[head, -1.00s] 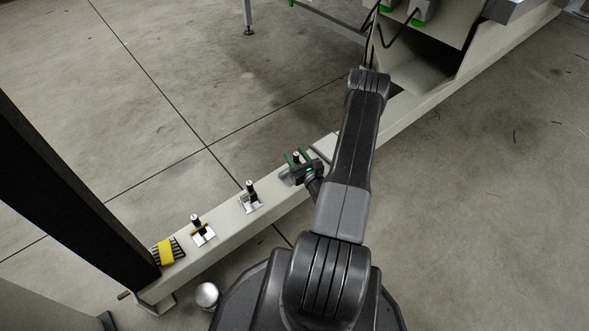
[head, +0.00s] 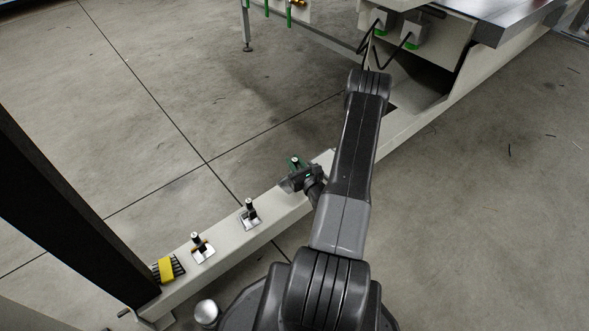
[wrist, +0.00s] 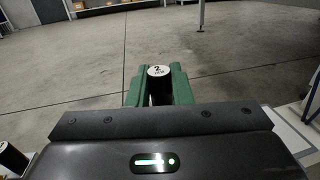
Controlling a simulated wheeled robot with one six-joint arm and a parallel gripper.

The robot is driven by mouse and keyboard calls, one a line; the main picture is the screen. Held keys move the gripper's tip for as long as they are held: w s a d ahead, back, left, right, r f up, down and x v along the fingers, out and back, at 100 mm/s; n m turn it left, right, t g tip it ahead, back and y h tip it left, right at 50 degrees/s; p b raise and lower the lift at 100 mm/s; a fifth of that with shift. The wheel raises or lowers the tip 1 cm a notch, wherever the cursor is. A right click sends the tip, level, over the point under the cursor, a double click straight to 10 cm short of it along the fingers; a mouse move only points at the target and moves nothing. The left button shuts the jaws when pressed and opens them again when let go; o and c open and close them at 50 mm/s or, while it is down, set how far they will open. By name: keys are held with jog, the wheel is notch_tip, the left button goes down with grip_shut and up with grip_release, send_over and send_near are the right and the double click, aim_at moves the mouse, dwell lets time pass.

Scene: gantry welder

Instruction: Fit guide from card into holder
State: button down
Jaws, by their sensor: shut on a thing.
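My gripper (wrist: 158,87) has green fingers and is shut on a black cylindrical guide (wrist: 159,84) with a white top marked "2" and smaller print. It is upright between the fingers, over the pale beam. In the head view my gripper (head: 296,163) is at the beam's far part; the gripper body hides the guide's foot, so I cannot tell whether it touches its card. Two similar black guides (head: 250,211) (head: 196,240) stand on small white cards nearer on the beam. I cannot make out the holder for certain.
The beam (head: 222,243) runs diagonally to a machine (head: 435,45) with green-tipped parts and black cables at the top. A yellow and black block (head: 168,268) lies near the beam's lower end. A dark post (head: 65,205) rises at left. Concrete floor is open on both sides.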

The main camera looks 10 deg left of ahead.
jog(key=shift+r+p, duration=0.9)
jog(key=shift+r, duration=2.15)
